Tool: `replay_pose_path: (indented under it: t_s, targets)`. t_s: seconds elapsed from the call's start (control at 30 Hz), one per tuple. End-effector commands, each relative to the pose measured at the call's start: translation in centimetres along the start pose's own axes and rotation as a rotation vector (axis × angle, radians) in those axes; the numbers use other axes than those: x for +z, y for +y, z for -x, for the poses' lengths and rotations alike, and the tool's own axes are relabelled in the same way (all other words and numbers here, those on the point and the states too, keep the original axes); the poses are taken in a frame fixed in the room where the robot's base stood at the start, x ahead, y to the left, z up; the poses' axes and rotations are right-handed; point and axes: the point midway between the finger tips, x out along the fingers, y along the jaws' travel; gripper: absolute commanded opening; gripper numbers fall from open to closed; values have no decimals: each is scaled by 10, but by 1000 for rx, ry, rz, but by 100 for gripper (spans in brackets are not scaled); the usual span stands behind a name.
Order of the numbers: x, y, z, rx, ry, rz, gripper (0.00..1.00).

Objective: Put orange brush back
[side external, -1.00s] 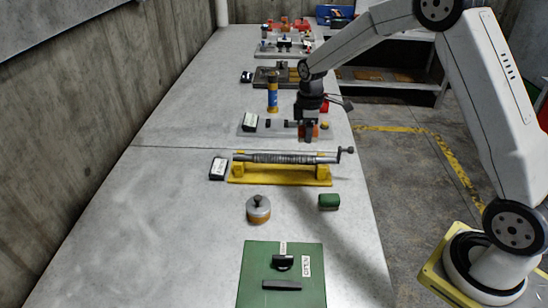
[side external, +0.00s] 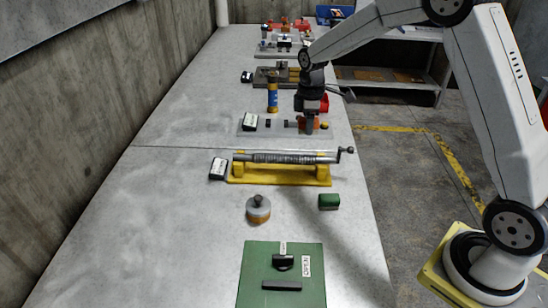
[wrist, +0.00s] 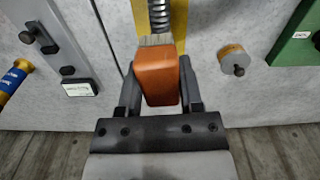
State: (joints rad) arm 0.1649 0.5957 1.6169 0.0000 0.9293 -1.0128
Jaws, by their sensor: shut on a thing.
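The orange brush (wrist: 158,75) shows in the wrist view as an orange block with a pale bristle edge at its far end. My gripper (wrist: 157,88) is shut on it, with one dark finger on each side.
In front of the plate stands a yellow stand (side external: 285,180) with a threaded rod and crank. A round knobbed weight (side external: 258,210), a green block (side external: 329,201) and a green board (side external: 258,270) lie nearer. A blue-yellow cylinder (side external: 272,92) stands behind. The table's left side is clear.

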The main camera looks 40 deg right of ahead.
Motion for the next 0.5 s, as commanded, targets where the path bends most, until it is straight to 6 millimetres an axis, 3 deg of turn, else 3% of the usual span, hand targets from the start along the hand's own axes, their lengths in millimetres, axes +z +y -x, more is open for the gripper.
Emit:
replay_pose_path:
  t_s: [0.27,0.5]
  targets:
    - [-1,-19,-8,0,-1,-3,0]
    - [2,-58,-24,0,-2,-15,0]
